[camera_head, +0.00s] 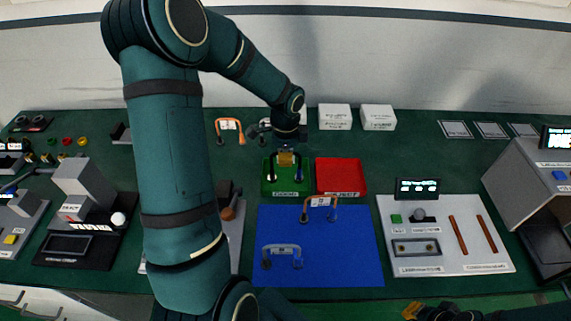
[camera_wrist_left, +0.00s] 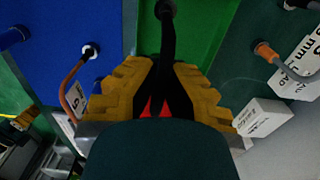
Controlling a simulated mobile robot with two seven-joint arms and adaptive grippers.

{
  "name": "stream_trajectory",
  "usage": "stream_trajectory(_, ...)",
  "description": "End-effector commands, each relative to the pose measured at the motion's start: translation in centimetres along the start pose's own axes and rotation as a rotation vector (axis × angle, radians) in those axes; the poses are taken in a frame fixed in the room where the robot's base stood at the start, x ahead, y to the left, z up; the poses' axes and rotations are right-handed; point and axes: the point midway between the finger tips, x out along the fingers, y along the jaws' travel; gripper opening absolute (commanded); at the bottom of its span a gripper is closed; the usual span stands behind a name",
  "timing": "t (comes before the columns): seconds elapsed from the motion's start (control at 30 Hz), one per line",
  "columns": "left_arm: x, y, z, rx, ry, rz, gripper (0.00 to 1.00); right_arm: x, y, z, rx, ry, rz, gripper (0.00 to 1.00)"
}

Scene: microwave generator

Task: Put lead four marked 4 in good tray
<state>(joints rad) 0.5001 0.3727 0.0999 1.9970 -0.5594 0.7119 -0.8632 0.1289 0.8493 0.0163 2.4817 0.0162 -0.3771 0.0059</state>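A black lead (camera_wrist_left: 167,40) stands in the green tray (camera_head: 287,191), its two ends apart on the tray floor. My left gripper (camera_head: 286,157) is over this tray, and in the left wrist view its yellow fingers (camera_wrist_left: 164,80) look closed around the lead's arch. Any number on this lead is hidden. The blue mat (camera_head: 350,271) carries a grey lead (camera_head: 282,248) and an orange-brown lead (camera_head: 319,202) with a label I cannot read surely. My right gripper (camera_head: 416,310) shows only partly at the bottom edge.
The red tray (camera_head: 341,176) adjoins the green tray on the right and looks empty. An orange lead (camera_head: 229,124) and white boxes (camera_head: 335,117) stand behind. A white test panel (camera_head: 440,250) is right of the mat. My left arm hides the table's left-centre.

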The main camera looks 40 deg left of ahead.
Motion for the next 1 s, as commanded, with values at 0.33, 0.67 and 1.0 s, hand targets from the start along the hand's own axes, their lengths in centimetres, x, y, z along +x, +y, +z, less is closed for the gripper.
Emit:
stream_trajectory(0.33,2.9,0.0,0.0,-0.001,0.000,0.000,0.00,0.5,0.1,0.1,-0.001,-0.001,0.001,0.00)
stream_trajectory(0.67,3.2,0.0,0.0,0.000,0.000,0.001,0.33,0.6,0.2,0.2,-0.001,-0.003,0.000,0.00)
stream_trajectory(1.0,3.1,0.0,0.0,0.000,0.000,0.001,0.34,0.5,0.2,0.2,-0.001,-0.003,0.000,0.00)
